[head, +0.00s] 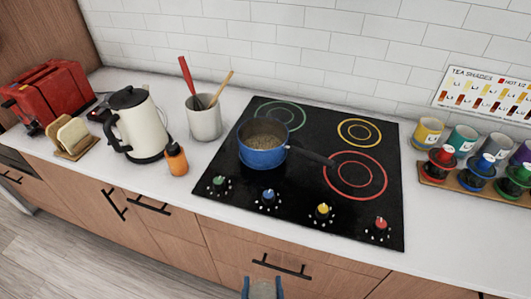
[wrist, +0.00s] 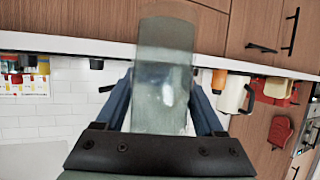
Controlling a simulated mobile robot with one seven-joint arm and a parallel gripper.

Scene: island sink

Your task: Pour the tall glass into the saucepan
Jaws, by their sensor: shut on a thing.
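The tall glass (wrist: 163,50) is clear with a faint green-grey tint. In the wrist view it stands between the two blue fingers of my gripper (wrist: 161,95), which is shut on it. Its contents are hard to make out. In the head view only the fingertips of my gripper (head: 262,288) and a grey bit of the glass show at the bottom edge, in front of the drawers and well short of the saucepan. The blue saucepan (head: 263,159) sits upright on the cooktop's left part, with brownish contents and its dark handle pointing right.
The black cooktop (head: 300,205) has coloured rings and knobs. Left of it stand a utensil crock (head: 205,124), an orange bottle (head: 176,162), a white kettle (head: 143,125), a toast rack (head: 75,138) and a red toaster (head: 48,95). Cups and jars fill a wooden tray (head: 457,185) at right.

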